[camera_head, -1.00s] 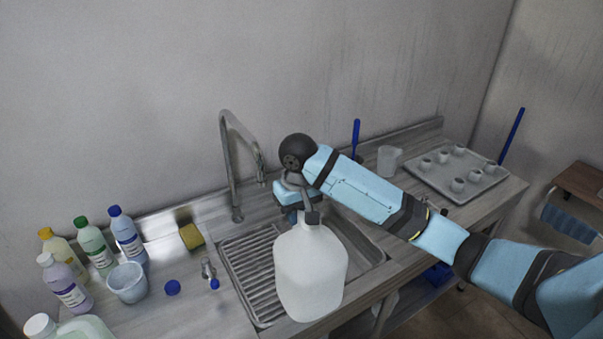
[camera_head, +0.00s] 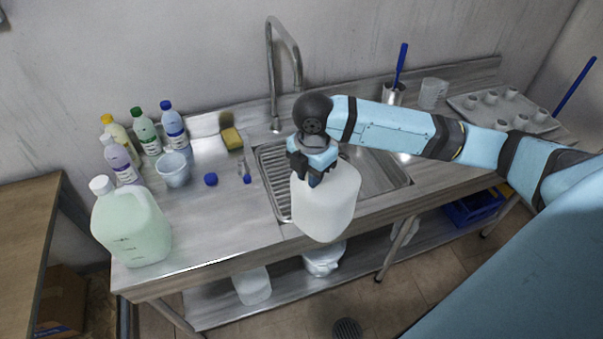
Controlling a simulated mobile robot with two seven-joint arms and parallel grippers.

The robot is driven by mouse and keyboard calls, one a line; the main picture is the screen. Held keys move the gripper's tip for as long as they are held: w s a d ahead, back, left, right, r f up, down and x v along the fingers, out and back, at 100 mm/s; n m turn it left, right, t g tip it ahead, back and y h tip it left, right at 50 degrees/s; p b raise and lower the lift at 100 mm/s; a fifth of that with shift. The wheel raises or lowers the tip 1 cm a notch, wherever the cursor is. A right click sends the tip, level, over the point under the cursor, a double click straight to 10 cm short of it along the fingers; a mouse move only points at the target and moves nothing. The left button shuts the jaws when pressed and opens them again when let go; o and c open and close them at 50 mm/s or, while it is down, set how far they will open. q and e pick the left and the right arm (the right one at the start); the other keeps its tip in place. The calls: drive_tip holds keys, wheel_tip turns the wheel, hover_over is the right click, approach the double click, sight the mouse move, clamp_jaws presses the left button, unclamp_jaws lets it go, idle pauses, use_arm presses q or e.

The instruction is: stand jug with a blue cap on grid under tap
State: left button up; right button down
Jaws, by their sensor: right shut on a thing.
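A white translucent jug (camera_head: 325,208) hangs in my right gripper (camera_head: 315,178), which is shut at its top. The gripper hides the jug's neck, and I cannot see a cap on it. The jug is roughly upright and overlaps the sink's front edge in the picture. The ribbed metal grid (camera_head: 272,182) is at the left part of the sink, partly hidden by the jug. The curved tap (camera_head: 271,75) rises behind the grid, left of my gripper. My left gripper is not in view.
A green-filled jug (camera_head: 135,232) with a white cap, several bottles (camera_head: 175,135), a cup (camera_head: 174,170), a loose blue cap (camera_head: 210,179) and a sponge (camera_head: 231,138) stand left of the sink. A tray of cups (camera_head: 485,118) is at the right.

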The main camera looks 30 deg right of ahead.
drive_tip(key=n, duration=0.2)
drive_tip(key=d+n, duration=0.1)
drive_tip(key=shift+s+d+f+n, duration=0.1)
drive_tip(key=shift+s+n, duration=0.1)
drive_tip(key=shift+n, duration=0.2)
drive_tip(key=shift+d+f+n, duration=0.1)
drive_tip(key=shift+d+n, duration=0.2)
drive_tip(key=shift+n, duration=0.7)
drive_tip(key=shift+d+n, duration=0.1)
drive_tip(key=shift+n, duration=0.2)
drive_tip(key=shift+w+d+f, duration=0.1)
drive_tip(key=shift+w+f, duration=0.1)
drive_tip(key=shift+w, duration=0.4)
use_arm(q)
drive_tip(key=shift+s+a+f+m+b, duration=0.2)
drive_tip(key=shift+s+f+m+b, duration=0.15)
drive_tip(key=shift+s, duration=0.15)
use_arm(e)
drive_tip(key=w+d+f, duration=0.1)
drive_tip(key=w, duration=0.6)
drive_tip(key=w+d+f, duration=0.2)
drive_tip(key=w, duration=0.6)
drive_tip(key=shift+d+f, duration=0.2)
drive_tip(key=shift+d, duration=0.1)
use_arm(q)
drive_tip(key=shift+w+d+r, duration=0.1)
